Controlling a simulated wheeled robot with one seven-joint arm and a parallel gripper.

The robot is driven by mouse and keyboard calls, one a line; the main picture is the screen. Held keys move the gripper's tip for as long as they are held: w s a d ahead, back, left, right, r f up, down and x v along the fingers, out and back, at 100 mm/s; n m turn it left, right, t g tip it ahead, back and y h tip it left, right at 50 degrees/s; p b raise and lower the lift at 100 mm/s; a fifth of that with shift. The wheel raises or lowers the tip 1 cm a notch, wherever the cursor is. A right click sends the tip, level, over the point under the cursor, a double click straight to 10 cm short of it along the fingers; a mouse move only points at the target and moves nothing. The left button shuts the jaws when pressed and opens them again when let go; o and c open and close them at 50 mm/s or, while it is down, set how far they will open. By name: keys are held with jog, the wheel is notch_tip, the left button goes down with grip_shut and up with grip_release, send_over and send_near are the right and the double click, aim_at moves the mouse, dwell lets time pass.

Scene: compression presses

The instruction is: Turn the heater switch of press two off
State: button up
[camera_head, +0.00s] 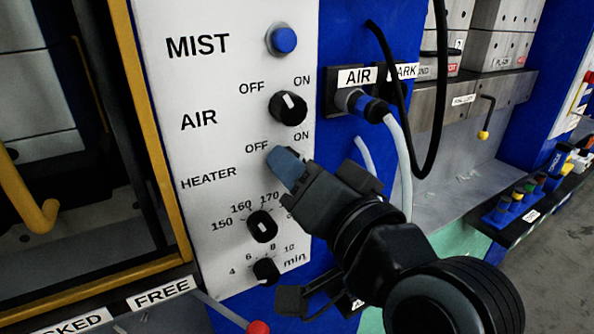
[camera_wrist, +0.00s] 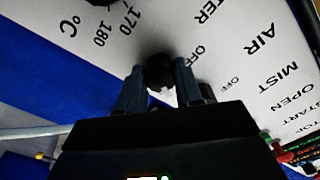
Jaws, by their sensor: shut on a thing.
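The heater switch is a black rotary knob on the white control panel (camera_head: 215,208), beside the HEATER label (camera_head: 208,178), with OFF printed at its upper left and ON at its upper right. In the head view my gripper (camera_head: 285,163) covers the knob. In the wrist view the dark knob (camera_wrist: 159,72) shows between the two blue-grey fingers of my gripper (camera_wrist: 161,88), which is shut on it. The pointer of the heater switch is hidden, so its position cannot be told.
Below are a temperature knob (camera_head: 262,226) and a minutes knob (camera_head: 266,271). An air plug with a grey hose (camera_head: 399,150) is close at the right.

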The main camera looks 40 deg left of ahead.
jog(key=shift+n+b, duration=4.1)
jog(key=shift+n, duration=1.6)
jog(key=o, duration=1)
jog(key=shift+o, duration=0.2)
jog(key=shift+d, duration=0.1)
jog(key=v, duration=0.7)
jog(key=shift+d+b, duration=0.3)
jog(key=shift+b, duration=0.1)
jog(key=shift+s, duration=0.1)
